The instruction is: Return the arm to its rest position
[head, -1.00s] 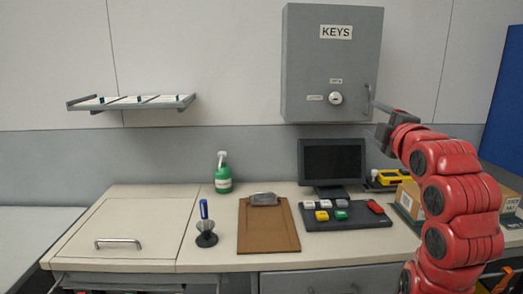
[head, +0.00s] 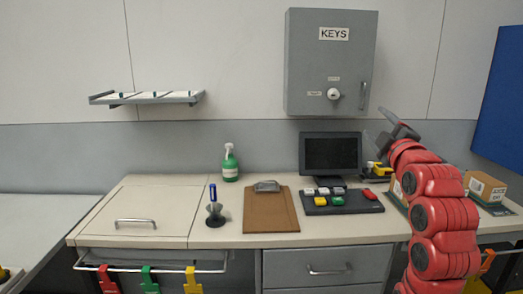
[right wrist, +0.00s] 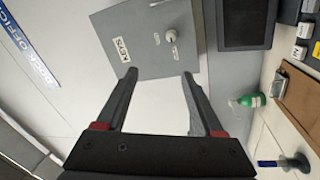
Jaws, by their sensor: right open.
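My right arm is red and rises at the right of the head view. My right gripper (head: 388,128) is raised in front of the wall, below and to the right of the grey key cabinet (head: 330,62). In the right wrist view my right gripper (right wrist: 158,78) has its two fingers spread wide, with nothing between them. The cabinet (right wrist: 150,40) shows beyond the fingertips, its door closed, with a round knob (right wrist: 171,36). The gripper is apart from the cabinet's handle (head: 363,95). My left gripper is not in view.
The desk holds a monitor (head: 331,154), a button panel (head: 341,202), a clipboard (head: 270,212), a pen in a holder (head: 215,215) and a green bottle (head: 230,165). A cardboard box (head: 485,187) stands at the right. A shelf (head: 150,98) juts from the wall. Coloured tags (head: 149,281) hang on a front rail.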

